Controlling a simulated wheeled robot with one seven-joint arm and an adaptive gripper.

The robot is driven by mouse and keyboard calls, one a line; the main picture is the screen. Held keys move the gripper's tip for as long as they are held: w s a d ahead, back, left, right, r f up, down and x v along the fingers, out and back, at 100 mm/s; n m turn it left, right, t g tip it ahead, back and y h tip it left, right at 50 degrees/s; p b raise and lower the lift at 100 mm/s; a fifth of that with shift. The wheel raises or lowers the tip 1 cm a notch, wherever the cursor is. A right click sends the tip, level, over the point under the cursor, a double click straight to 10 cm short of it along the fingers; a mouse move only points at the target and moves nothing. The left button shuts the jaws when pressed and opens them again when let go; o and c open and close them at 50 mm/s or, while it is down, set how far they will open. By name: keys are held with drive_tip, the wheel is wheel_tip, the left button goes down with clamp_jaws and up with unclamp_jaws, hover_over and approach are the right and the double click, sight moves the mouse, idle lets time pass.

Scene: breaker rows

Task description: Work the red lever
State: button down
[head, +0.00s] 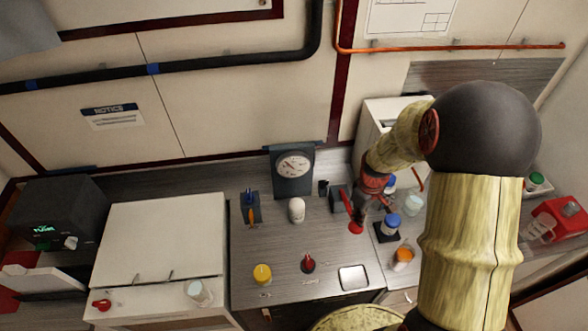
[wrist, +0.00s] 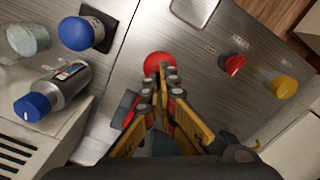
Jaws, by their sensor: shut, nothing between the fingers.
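A red ball-shaped knob, which looks like the end of the red lever (head: 355,227), stands over the grey counter by a dark box (head: 339,198). In the wrist view the red ball (wrist: 158,62) lies just beyond my fingertips. My gripper (wrist: 163,76) is shut and empty, its tips at the near edge of the ball. I cannot tell whether they touch it. My fingers hide the lever's shaft in the wrist view. In the head view my gripper (head: 358,212) is partly merged with the red lever, so its tips are hard to make out.
A red-topped dial (head: 308,263) and a yellow knob (head: 262,273) sit nearer the counter front. Blue-capped jars (head: 389,224) and an orange-capped jar (head: 402,256) stand right of the lever. A gauge (head: 293,168) and a white rounded object (head: 296,210) are left.

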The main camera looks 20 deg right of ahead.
sight(356, 225)
idle(0.4)
drive_tip(key=shift+f+b, duration=1.95)
drive_tip(key=shift+f, duration=0.9)
drive_tip(key=shift+r, duration=0.15)
drive_tip(key=shift+r+p, duration=2)
drive_tip(key=shift+r, duration=0.75)
drive_tip(key=shift+r, duration=0.15)
drive_tip(key=shift+r+p, duration=1.75)
drive_tip(key=shift+r, duration=0.65)
